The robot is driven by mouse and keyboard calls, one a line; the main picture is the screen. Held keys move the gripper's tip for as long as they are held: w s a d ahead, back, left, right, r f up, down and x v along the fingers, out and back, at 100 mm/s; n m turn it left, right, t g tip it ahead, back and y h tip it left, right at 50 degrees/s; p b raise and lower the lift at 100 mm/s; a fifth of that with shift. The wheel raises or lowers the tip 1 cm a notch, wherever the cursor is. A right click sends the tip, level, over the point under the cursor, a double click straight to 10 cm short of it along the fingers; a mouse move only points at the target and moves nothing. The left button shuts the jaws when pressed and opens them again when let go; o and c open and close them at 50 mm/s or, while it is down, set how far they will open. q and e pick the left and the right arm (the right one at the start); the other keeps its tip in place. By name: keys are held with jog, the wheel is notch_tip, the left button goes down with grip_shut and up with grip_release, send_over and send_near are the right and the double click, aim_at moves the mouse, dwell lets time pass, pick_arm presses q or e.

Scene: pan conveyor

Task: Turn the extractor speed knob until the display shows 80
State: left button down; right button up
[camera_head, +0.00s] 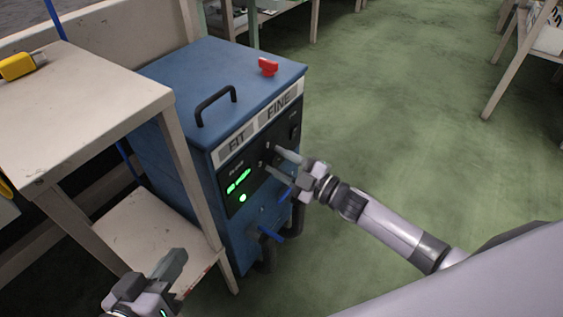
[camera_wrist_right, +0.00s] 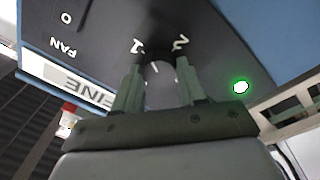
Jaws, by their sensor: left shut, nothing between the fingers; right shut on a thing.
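The blue extractor cabinet (camera_head: 185,75) stands left of centre in the head view, with a black control panel on its front. A green-lit display (camera_head: 238,181) is on the panel; its digits are too small to read. My right gripper (camera_head: 273,160) is at the panel, right of the display. In the right wrist view its two fingers (camera_wrist_right: 160,85) are shut on the grey knob (camera_wrist_right: 158,70), near the marks 1 and 2. The fingers hide much of the knob. My left gripper (camera_head: 176,264) is shut and empty at the lower left, away from the panel.
A red knob (camera_head: 268,66) and a black handle (camera_head: 215,103) are on the cabinet top. A round green light (camera_head: 242,198) is below the display. A beige table (camera_head: 75,95) with a lower shelf stands at left. The green floor (camera_head: 400,110) is open at right.

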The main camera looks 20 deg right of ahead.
dwell(0.3)
jog(key=o, duration=0.9)
pick_arm(q)
jog(key=shift+s+f, duration=0.15)
jog(key=shift+f, duration=0.05)
pick_arm(e)
jog(key=shift+o, duration=0.8)
jog(key=shift+s+d, duration=0.15)
jog(key=shift+s, duration=0.1)
pick_arm(q)
jog(key=shift+s+a+y+p, duration=0.15)
jog(key=shift+a+y+p, duration=0.6)
jog(key=shift+p, duration=0.25)
pick_arm(e)
jog(key=v, duration=0.6)
jog(key=shift+s+d, duration=0.2)
jog(key=shift+s, duration=0.05)
pick_arm(q)
jog(key=shift+s+d+r+h, duration=0.1)
jog(key=shift+r+h, duration=0.1)
jog(key=shift+h, duration=0.05)
